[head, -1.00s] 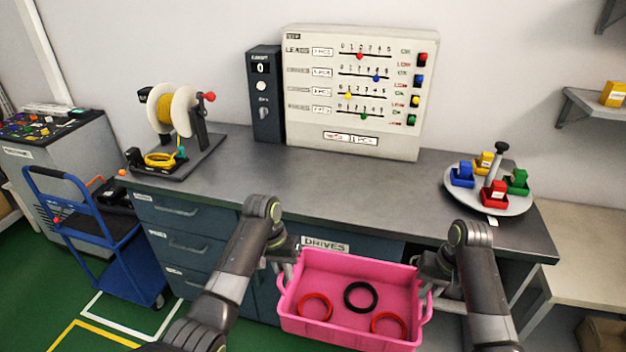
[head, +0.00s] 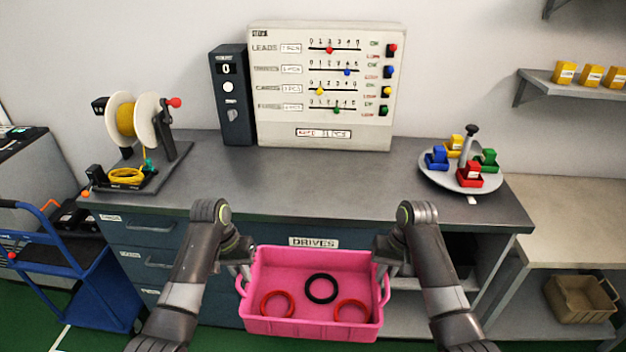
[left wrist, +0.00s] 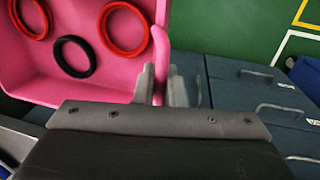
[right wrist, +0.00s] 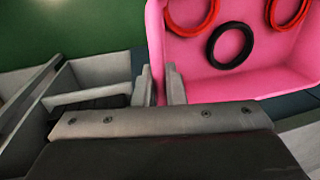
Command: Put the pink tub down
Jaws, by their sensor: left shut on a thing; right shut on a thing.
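The pink tub (head: 312,328) is held level in front of the bench, in the lower middle of the head view. Two red rings (head: 277,304) and one black ring (head: 321,288) lie on its floor. My left gripper (head: 243,272) is shut on the tub's left side; in the left wrist view its fingers (left wrist: 160,88) pinch the pink wall. My right gripper (head: 383,270) is shut on the tub's right side; in the right wrist view its fingers (right wrist: 160,88) straddle the pink wall. The tub's underside is hidden.
The grey bench top (head: 300,185) has clear room in the middle. A cable reel (head: 135,125) stands left, a slider panel (head: 325,90) behind, and a round carousel of small coloured bins (head: 462,175) right. A blue trolley (head: 95,290) stands left; a brown crate (head: 580,298) sits lower right.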

